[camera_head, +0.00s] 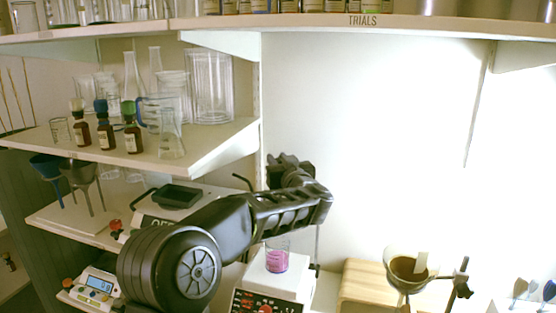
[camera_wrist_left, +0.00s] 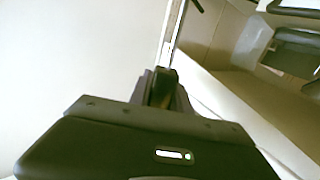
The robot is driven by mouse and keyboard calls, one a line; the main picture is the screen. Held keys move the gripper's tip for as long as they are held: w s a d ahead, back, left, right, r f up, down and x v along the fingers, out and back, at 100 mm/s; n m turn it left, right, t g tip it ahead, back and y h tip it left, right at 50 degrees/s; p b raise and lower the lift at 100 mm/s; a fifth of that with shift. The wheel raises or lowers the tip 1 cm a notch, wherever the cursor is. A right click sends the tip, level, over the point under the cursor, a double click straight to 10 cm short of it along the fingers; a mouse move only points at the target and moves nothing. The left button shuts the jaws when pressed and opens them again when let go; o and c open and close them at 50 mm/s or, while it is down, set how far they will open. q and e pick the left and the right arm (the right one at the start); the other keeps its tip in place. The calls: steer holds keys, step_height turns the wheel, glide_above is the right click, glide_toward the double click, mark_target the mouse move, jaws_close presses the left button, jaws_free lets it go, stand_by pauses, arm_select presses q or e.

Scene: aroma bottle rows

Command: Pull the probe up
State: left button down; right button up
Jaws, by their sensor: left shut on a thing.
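My left gripper (camera_head: 287,168) is above the hotplate stirrer (camera_head: 268,293), with my arm coming in from the left. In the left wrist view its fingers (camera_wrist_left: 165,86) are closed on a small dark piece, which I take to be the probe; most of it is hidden. A beaker of pink liquid (camera_head: 277,260) stands on the stirrer's white top, below my arm. A thin upright rod (camera_head: 318,242) shows beside the stirrer. I cannot tell whether the probe's tip is in the liquid. My right gripper is not in view.
Shelves at the left hold brown bottles (camera_head: 105,138), glassware (camera_head: 209,88) and funnels (camera_head: 80,175). A balance (camera_head: 165,207) is behind my arm. A filter funnel (camera_head: 407,266) stands at the right near a wooden box (camera_head: 362,286). The wall area above is clear.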

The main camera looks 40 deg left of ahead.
arm_select(q)
steer(key=shift+r, duration=0.35)
steer(key=c, duration=1.5)
jaws_free()
steer(key=o, duration=0.3)
steer(key=shift+f, duration=0.15)
steer(key=b+v, duration=0.1)
steer(key=v, duration=0.7)
steer(key=shift+b, duration=0.4)
